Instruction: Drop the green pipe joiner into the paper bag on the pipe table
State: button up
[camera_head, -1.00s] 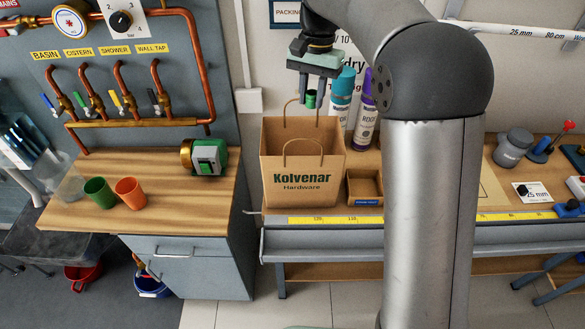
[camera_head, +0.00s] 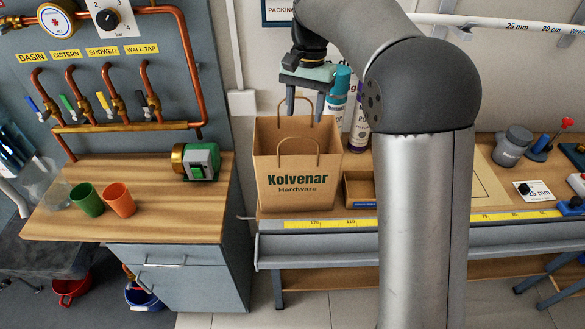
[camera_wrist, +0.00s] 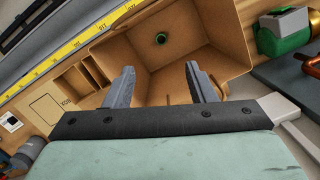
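The brown paper bag (camera_head: 296,185), printed "Kolvenar Hardware", stands upright on the pipe table (camera_head: 470,240). In the wrist view I look down into the open bag (camera_wrist: 190,50). The green pipe joiner (camera_wrist: 161,39) is inside it, at the bottom, apart from my fingers. My gripper (camera_head: 303,112) is above the bag's opening with its fingers pointing down. The wrist view shows its two fingers (camera_wrist: 163,88) spread apart with nothing between them.
Two spray cans (camera_head: 339,92) stand behind the bag. A small open cardboard box (camera_head: 359,188) is at its right. A yellow measuring strip (camera_head: 320,224) runs along the table's front edge. A wooden counter at left holds green (camera_head: 88,199) and orange (camera_head: 119,200) cups and a pump (camera_head: 196,161).

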notch_tip(320, 180, up, 17)
jog(key=w+p, duration=0.2)
jog(key=p, duration=0.1)
jog(key=shift+w+d, duration=0.2)
jog(key=shift+d, duration=0.25)
jog(key=shift+r, duration=0.1)
jog(key=s+d+f+n+t+b, duration=0.1)
jog(key=s+d+f, duration=0.3)
jog(key=s+d, duration=0.15)
jog(key=s+d+f+t, duration=0.1)
jog(key=s+d+f, duration=0.3)
jog(key=s, duration=0.2)
jog(key=s+d+f+n, duration=0.1)
jog(key=s+d+f, duration=0.1)
jog(key=s+f, duration=0.6)
jog(key=s+d+f+n, duration=0.1)
jog(key=s+d+f, duration=0.2)
jog(key=s+f, duration=0.5)
jog(key=s, duration=0.4)
jog(key=shift+s+d+f+t+h+b, duration=0.15)
jog(key=shift+d+f+t+h+b, duration=0.15)
jog(key=shift+t+b, duration=0.1)
